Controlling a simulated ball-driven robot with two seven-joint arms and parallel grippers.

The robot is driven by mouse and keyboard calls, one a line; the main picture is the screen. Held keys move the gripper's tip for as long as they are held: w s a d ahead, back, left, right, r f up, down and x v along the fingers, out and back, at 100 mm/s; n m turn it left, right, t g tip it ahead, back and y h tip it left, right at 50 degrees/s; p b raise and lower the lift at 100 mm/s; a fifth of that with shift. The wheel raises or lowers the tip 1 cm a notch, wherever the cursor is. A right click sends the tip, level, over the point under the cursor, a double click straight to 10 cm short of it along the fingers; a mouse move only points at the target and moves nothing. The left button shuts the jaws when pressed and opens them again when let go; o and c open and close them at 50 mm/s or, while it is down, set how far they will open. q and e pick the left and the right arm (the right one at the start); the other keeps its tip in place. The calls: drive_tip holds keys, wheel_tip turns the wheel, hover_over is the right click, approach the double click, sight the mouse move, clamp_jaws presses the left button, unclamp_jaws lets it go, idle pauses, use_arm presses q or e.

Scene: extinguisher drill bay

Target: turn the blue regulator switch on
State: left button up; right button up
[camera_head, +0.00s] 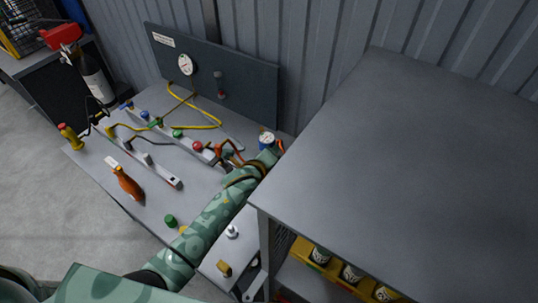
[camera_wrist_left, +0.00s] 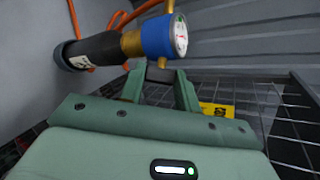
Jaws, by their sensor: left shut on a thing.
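The blue regulator (camera_head: 267,139) is at the right end of the low bench, by the wall. In the left wrist view the blue regulator (camera_wrist_left: 157,38) has a white gauge face, a brass collar and a black body. My left gripper (camera_head: 263,158) reaches it from the lower left. In the wrist view the fingers of my left gripper (camera_wrist_left: 160,84) sit just under the blue part, shut on a small dark piece that seems to be its switch. The switch's position cannot be read. My right gripper is not in view.
A high grey tabletop (camera_head: 410,150) stands close to the right of my left arm. An orange bottle (camera_head: 128,183), valve rails and a yellow hose (camera_head: 195,124) lie on the bench (camera_head: 90,158). A back panel (camera_head: 245,85) stands behind.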

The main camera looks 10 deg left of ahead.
use_arm(q)
drive_tip(key=shift+f, duration=0.1)
drive_tip(key=shift+s+a+f+n+t+h+b, duration=0.15)
drive_tip(key=shift+n+t+h+b, duration=0.55)
drive_tip(key=shift+b, duration=0.95)
drive_tip(key=shift+w+d+f+n+t+h+b, duration=0.1)
drive_tip(key=shift+n+t+h+b, duration=0.35)
drive_tip(key=shift+n+t+b, duration=0.9)
drive_tip(key=shift+s+a+f+n+t+h+b, duration=0.15)
drive_tip(key=shift+n+t+h+b, duration=0.3)
drive_tip(key=shift+b, duration=1.55)
drive_tip(key=shift+w, duration=0.1)
drive_tip(key=o, duration=1)
drive_tip(key=v, duration=1.6)
drive_tip(key=shift+a+r, duration=0.1)
drive_tip(key=shift+s, duration=0.2)
